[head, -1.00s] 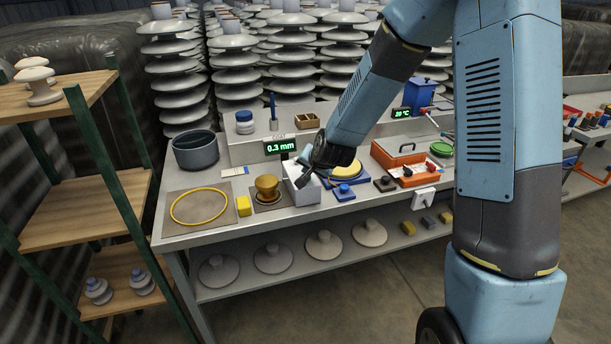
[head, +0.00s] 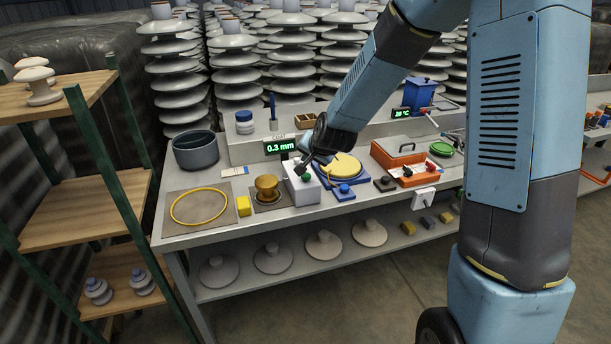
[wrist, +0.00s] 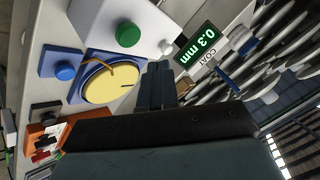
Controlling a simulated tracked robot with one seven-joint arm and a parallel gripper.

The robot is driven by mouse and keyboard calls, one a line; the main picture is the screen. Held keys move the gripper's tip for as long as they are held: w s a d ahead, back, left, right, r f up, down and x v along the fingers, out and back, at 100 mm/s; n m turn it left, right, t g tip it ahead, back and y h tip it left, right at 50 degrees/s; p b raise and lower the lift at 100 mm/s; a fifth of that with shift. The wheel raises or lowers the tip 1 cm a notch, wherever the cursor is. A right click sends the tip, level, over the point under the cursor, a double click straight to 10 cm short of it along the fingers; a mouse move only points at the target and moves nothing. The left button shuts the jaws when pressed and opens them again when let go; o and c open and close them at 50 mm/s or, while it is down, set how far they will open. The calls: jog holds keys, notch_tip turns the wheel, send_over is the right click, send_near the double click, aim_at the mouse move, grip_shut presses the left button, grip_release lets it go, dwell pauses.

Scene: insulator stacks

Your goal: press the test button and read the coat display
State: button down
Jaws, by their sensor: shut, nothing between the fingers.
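The coat display (head: 280,146) stands at the back of the bench and reads 0.3 mm in green digits. It also shows turned on its side in the wrist view (wrist: 195,46). The white test box (head: 303,190) sits in front of it with a green button (head: 305,176) on top. The green button also shows in the wrist view (wrist: 128,35). My gripper (head: 301,166) is shut and empty just above and behind the green button. In the wrist view its fingers (wrist: 158,75) are together and apart from the button.
Left of the box are a brown insulator piece (head: 267,188), a yellow block (head: 243,206), a yellow ring (head: 199,206) and a dark pot (head: 196,150). Right of it are a round yellow pad on a blue base (head: 343,166), a blue button (head: 344,189) and an orange case (head: 398,150).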

aim_at(309, 176)
jog(key=shift+r, duration=1.3)
jog(key=shift+s+d+r, duration=0.1)
jog(key=shift+d+r, duration=0.05)
jog(key=shift+r, duration=0.05)
jog(key=s+d+r+n+g+h, duration=0.2)
jog(key=s+d+r+n, duration=0.1)
jog(key=s+d+r, duration=1.2)
jog(key=s+d, duration=0.1)
jog(key=s, duration=0.7)
jog(key=s+d+r+n+g+h, duration=0.1)
jog(key=s+d, duration=0.3)
jog(key=s, duration=0.6)
jog(key=shift+r+n, duration=0.3)
jog(key=shift+r, duration=0.55)
